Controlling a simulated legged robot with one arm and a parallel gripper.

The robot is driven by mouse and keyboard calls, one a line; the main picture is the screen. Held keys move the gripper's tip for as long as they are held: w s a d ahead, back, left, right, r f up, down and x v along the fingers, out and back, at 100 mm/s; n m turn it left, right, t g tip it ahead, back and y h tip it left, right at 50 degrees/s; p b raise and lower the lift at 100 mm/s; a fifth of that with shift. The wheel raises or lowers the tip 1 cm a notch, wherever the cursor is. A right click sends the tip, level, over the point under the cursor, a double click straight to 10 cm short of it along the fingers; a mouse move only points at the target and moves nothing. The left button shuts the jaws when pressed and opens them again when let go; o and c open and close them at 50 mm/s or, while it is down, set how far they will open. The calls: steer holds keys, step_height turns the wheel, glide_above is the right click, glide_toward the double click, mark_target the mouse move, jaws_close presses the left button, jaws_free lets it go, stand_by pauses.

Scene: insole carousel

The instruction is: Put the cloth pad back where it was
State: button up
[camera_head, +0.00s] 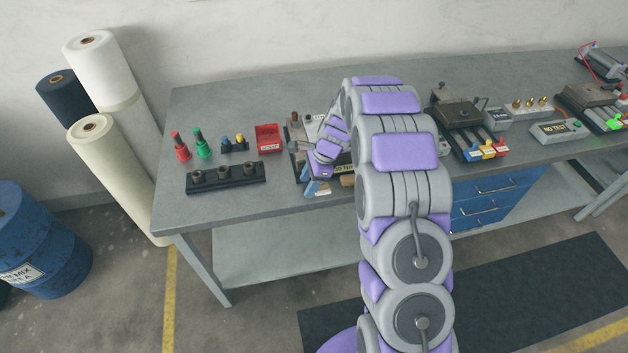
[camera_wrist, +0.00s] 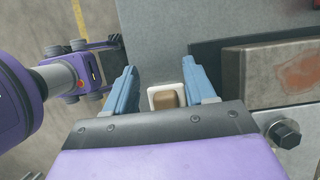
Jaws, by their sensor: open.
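My gripper (camera_head: 312,187) is at the front edge of the workbench, low beside the grey fixture. In the wrist view my gripper (camera_wrist: 159,68) is open, with its two blue fingers apart. A small tan-brown pad-like block (camera_wrist: 166,98) on a white square piece (camera_wrist: 158,89) shows between the fingers, nearer their base. I cannot tell whether this is the cloth pad, or whether it touches a finger. A small tan piece (camera_head: 347,181) lies right of my gripper in the head view. My arm hides much of the fixture.
On the grey workbench (camera_head: 225,92), left of my arm, stand a red bin (camera_head: 268,139), a black block with several sockets (camera_head: 226,177) and red and green bottles. A metal fixture (camera_wrist: 285,75) with a bolt lies close right of my fingers. Another fixture (camera_head: 457,113) stands further right.

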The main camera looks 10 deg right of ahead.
steer(key=shift+a, duration=0.15)
steer(key=shift+d, duration=0.4)
steer(key=shift+w+d+r+p, duration=0.1)
steer(key=shift+d+r+p, duration=0.3)
steer(key=shift+d+r, duration=0.8)
steer(key=r, duration=0.2)
steer(key=r+p, duration=0.1)
steer(key=r, duration=0.1)
steer(key=r+p, duration=0.1)
steer(key=r, duration=0.1)
steer(key=shift+d, duration=0.3)
steer(key=s+a+r+n+g+h, duration=0.1)
steer(key=s+a+r+n+h, duration=0.15)
steer(key=s+r+n, duration=0.9)
steer(key=s+r+n+h, duration=0.1)
steer(key=s+r+n, duration=0.1)
steer(key=s, duration=1.3)
steer(key=s+d+r+n+h, duration=0.1)
steer(key=s+n, duration=0.3)
steer(key=s, duration=1.1)
steer(key=shift+s+d+r+g, duration=0.25)
steer(key=shift+s+r+g, duration=0.1)
steer(key=shift+r+g, duration=0.1)
